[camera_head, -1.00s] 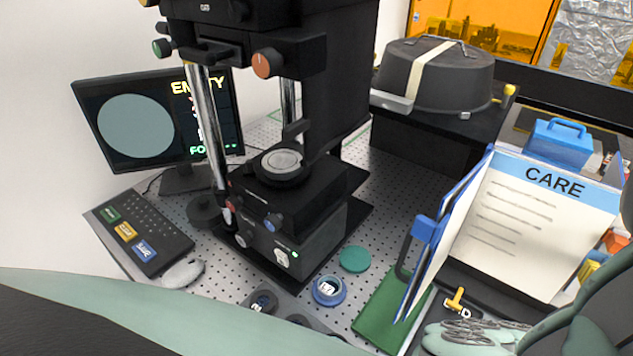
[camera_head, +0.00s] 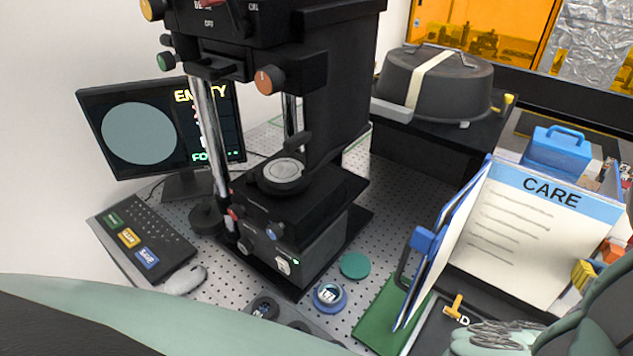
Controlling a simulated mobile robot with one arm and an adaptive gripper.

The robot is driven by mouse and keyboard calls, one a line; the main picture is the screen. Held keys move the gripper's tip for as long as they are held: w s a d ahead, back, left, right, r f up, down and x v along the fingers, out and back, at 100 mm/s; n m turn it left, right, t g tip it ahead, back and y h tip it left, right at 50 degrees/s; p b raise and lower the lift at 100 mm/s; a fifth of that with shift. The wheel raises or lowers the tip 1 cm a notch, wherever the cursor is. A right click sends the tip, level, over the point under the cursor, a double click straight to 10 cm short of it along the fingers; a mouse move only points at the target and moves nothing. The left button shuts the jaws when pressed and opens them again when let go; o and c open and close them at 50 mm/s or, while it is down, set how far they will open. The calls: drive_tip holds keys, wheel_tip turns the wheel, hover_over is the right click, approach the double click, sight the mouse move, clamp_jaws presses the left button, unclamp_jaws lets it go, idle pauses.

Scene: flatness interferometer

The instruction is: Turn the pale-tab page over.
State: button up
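A standing flip book with a page headed CARE (camera_head: 535,232) is at the right, its white face with a blue header toward me. Other pages (camera_head: 440,250) stand edge-on at its left, with a blue clip-like piece (camera_head: 423,240) and a dark handle beside them. A small orange-yellow tab-like piece (camera_head: 455,309) shows below the CARE page. I cannot make out a pale tab. My pale green arm parts cross the bottom left and lower right corners. My gripper's fingertips are not visible.
A black interferometer (camera_head: 300,230) stands mid-table, with a monitor (camera_head: 150,130) and keyboard (camera_head: 140,235) at its left. A green disc (camera_head: 355,265), a blue ring holder (camera_head: 330,297) and a green mat (camera_head: 380,315) lie in front. A blue box (camera_head: 557,152) is behind the book.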

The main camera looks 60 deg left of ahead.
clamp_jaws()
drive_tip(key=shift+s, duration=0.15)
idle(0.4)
